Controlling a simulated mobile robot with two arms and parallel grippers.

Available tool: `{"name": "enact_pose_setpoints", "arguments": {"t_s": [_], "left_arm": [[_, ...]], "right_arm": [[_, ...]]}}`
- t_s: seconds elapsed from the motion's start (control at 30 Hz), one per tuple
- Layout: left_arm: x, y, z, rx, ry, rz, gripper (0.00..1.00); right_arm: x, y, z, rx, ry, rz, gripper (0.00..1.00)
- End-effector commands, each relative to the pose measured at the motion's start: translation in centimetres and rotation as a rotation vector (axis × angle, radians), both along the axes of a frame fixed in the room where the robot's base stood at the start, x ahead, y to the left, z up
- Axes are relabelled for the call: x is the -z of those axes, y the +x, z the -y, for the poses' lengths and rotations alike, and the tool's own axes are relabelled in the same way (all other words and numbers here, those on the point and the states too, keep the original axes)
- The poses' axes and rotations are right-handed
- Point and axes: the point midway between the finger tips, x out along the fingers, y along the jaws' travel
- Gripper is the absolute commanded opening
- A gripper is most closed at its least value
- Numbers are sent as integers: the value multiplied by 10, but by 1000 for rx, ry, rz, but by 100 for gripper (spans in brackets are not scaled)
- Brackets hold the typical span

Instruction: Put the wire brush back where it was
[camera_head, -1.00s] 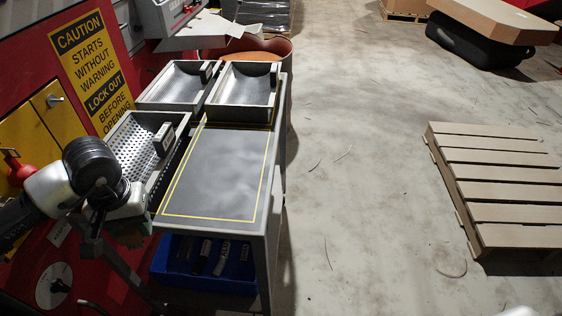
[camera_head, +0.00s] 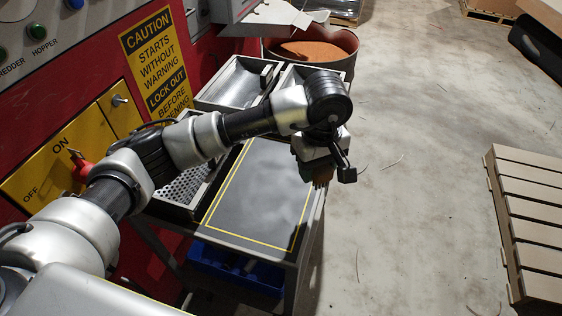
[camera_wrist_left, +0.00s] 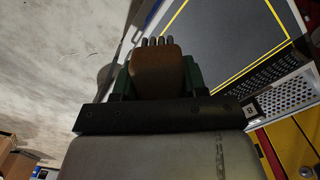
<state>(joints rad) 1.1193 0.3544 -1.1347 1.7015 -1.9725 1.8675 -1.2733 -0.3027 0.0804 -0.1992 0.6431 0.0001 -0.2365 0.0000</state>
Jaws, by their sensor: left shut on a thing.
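My left gripper (camera_head: 316,166) is shut on the wire brush (camera_head: 322,174) at the right edge of the grey table (camera_head: 250,205). Only a small brown part of the brush shows below the gripper in the head view. In the left wrist view the brush's brown block (camera_wrist_left: 157,75) sits between green-sided fingers (camera_wrist_left: 157,90), with dark bristle tufts at its far end. The table's edge and yellow outline show just beyond it. How high the brush is above the table I cannot tell. My right gripper is not in view.
A perforated tray (camera_head: 172,203) and two smooth trays, one at the back left (camera_head: 236,84), line the table's far and left sides. A blue bin (camera_head: 215,262) is under the table. The yellow-outlined area is bare. A pallet (camera_head: 535,215) lies on the floor at right.

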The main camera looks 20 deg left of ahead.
Motion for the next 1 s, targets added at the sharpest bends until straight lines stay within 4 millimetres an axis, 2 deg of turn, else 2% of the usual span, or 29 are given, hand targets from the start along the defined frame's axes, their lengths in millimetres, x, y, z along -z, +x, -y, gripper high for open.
{"name": "enact_pose_setpoints", "arguments": {"t_s": [0.07, 0.17, 0.5, 0.7, 0.87, 1.0], "left_arm": [[-9, 0, 10, -46, 1, -1, 23], [-6, 2, 6, -78, 3, -3, 23], [38, 22, -65, -83, 4, -4, 23], [57, 31, -92, -79, 3, -2, 23], [64, 33, -97, -75, 2, -1, 23], [81, 32, -97, -76, 2, -5, 23]], "right_arm": [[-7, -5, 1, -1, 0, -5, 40], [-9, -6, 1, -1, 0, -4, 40], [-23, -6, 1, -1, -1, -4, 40], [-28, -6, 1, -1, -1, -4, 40], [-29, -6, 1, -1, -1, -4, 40], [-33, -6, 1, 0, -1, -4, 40]]}}
